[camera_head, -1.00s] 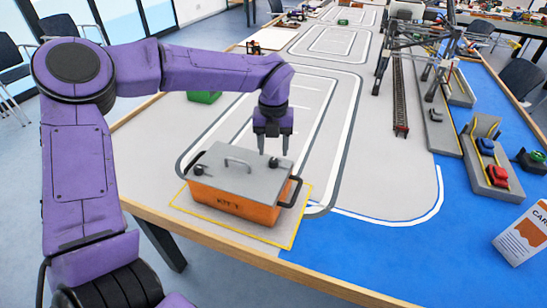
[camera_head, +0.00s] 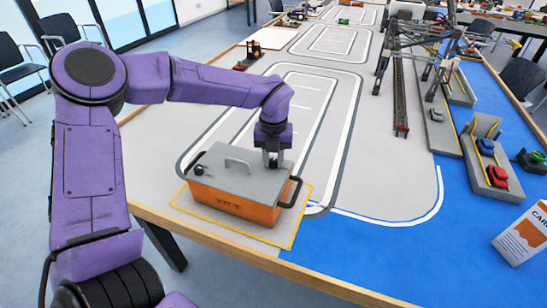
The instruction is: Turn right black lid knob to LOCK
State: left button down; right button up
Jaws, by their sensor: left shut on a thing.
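An orange box (camera_head: 232,205) with a grey lid (camera_head: 225,176) sits inside a yellow outlined square at the near side of the table. The lid has a grey handle (camera_head: 238,163) in its middle and a left black knob (camera_head: 199,170). My left gripper (camera_head: 272,162) points down over the right end of the lid and is shut on the right black knob. The knob is mostly hidden by the fingers, and I cannot read its setting. My right gripper is not in view.
A black side handle (camera_head: 291,191) sticks out at the box's right end. A gantry crane (camera_head: 420,50) stands at the back right, with a dark rail track (camera_head: 400,95). A white and orange carton (camera_head: 524,236) is at the right edge. The table right of the box is clear.

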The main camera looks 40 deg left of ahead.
pick_arm(q)
jog(key=m+p, duration=0.3)
jog(key=shift+a+r+m+p, duration=0.1)
jog(key=shift+r+m+p, duration=0.2)
jog(key=shift+m, duration=0.1)
jog(key=m+p, duration=0.4)
jog(key=m, duration=0.1)
jog(key=shift+a, duration=0.1)
jog(key=m+p, duration=0.3)
jog(key=m, duration=0.1)
jog(key=shift+f+m, duration=0.1)
jog(key=shift+m, duration=0.3)
jog(key=shift+w+a+f+m+p, duration=0.1)
jog(key=shift+m+p, duration=0.45)
jog(key=shift+m, duration=0.45)
jog(key=shift+f+m+p, duration=0.1)
jog(key=shift+m+p, duration=0.45)
jog(key=shift+m, duration=0.45)
jog(key=c, duration=0.9)
grip_release()
jog(key=shift+o, duration=0.2)
jog(key=shift+r, duration=0.15)
